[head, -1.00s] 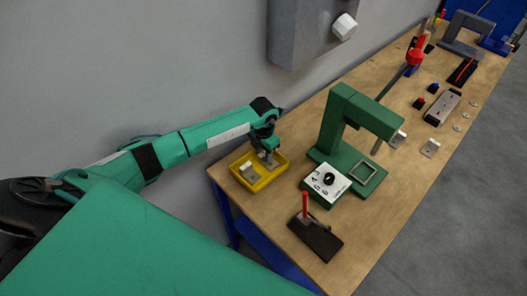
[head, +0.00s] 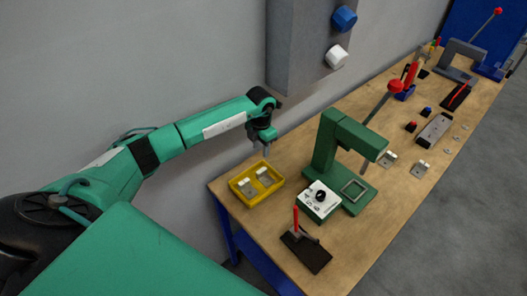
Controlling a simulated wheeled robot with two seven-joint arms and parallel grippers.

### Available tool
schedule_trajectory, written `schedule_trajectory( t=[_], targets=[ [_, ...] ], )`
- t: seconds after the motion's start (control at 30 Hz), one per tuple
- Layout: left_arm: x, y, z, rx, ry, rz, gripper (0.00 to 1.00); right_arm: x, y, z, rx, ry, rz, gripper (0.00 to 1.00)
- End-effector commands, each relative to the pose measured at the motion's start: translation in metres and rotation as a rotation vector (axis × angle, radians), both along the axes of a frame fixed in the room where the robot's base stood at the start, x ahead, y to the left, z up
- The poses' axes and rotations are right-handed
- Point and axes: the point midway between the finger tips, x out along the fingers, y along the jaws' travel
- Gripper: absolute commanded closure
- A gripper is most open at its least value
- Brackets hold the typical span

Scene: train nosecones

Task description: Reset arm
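My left arm comes in from the left, and its gripper (head: 266,150) hangs just above the far edge of the yellow tray (head: 240,198). Its fingers look close together and appear empty, but they are too small to tell open from shut. Two small metal parts lie in the tray, one on the left (head: 248,186) and one on the right (head: 265,177). My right gripper is not in view.
A green press (head: 328,148) stands right of the tray, with a white dial box (head: 319,199) in front. A red-handled black clamp (head: 306,250) sits near the table's front edge. A grey wall box (head: 305,50) hangs behind. More tools lie along the wooden table (head: 385,225).

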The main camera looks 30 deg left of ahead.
Motion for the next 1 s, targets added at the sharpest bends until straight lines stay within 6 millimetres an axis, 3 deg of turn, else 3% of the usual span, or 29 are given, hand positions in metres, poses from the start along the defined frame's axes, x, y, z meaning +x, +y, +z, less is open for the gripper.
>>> schedule_trajectory(
  t=[0.2,0.43,0.53,0.67,0.77,0.9,1.0],
  targets=[
    [0.0,0.0,0.0,0.0,0.0,0.0,0.62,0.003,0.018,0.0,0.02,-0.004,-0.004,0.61],
    [0.0,-0.001,-0.001,-0.003,-0.001,-0.001,0.62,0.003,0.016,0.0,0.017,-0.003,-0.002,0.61],
    [-0.001,-0.015,-0.005,-0.044,-0.015,-0.012,0.62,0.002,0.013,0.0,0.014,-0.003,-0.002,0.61],
    [-0.005,-0.073,-0.015,-0.236,-0.08,-0.042,0.62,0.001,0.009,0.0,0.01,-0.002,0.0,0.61],
    [-0.014,-0.139,-0.013,-0.473,-0.158,-0.045,0.62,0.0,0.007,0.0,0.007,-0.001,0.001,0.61],
    [-0.027,-0.22,0.014,-0.829,-0.266,0.017,0.62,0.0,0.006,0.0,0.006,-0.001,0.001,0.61],
    [-0.036,-0.26,0.045,-1.069,-0.334,0.112,0.62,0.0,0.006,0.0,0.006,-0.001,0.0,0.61]
  ],
)
